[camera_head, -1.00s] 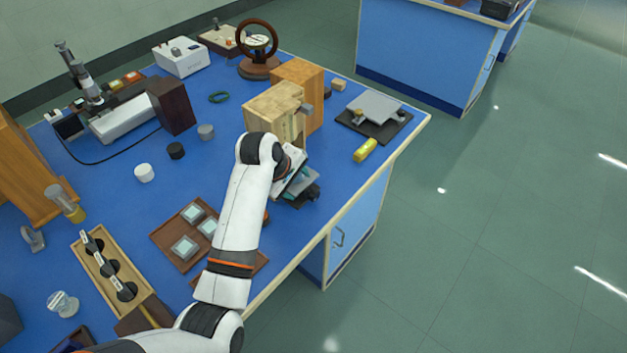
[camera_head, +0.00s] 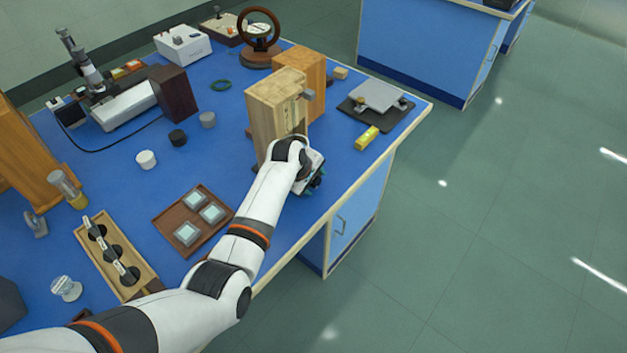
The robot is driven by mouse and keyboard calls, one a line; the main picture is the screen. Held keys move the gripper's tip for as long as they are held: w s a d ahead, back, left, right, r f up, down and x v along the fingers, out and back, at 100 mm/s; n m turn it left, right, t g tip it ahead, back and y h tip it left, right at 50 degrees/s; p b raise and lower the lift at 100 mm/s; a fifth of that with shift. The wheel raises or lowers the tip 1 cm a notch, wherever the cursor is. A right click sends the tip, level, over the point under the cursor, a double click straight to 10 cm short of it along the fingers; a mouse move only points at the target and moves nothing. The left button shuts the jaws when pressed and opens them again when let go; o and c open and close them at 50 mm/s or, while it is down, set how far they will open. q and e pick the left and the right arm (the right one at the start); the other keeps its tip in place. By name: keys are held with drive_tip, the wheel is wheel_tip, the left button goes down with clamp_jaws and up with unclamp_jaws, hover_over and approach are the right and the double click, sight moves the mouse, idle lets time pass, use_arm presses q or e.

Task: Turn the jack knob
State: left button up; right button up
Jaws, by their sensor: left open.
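A low grey plate (camera_head: 379,95) stands over a black base near the right edge of the blue bench, with small brass-coloured parts beside it. It looks like the jack; which part is its knob is too small to tell. My left gripper (camera_head: 315,182) is near the bench's front edge, in front of a light wooden box and well to the lower left of the plate. It is open, pointing away from me; its fingers are mostly hidden behind my wrist, with only dark and teal parts showing. It is apart from the plate. My right gripper is not in view.
The light wooden box (camera_head: 267,112) with a grey side knob stands between my wrist and an orange-brown block (camera_head: 305,72). A yellow block (camera_head: 367,137) lies before the plate. A brown tray (camera_head: 165,236) with glassy squares lies left of my forearm. Open bench lies right of the gripper.

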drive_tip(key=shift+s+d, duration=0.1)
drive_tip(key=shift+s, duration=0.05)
use_arm(q)
drive_tip(key=shift+c, duration=1.1)
drive_tip(key=c, duration=0.8)
drive_tip(key=shift+o, duration=0.2)
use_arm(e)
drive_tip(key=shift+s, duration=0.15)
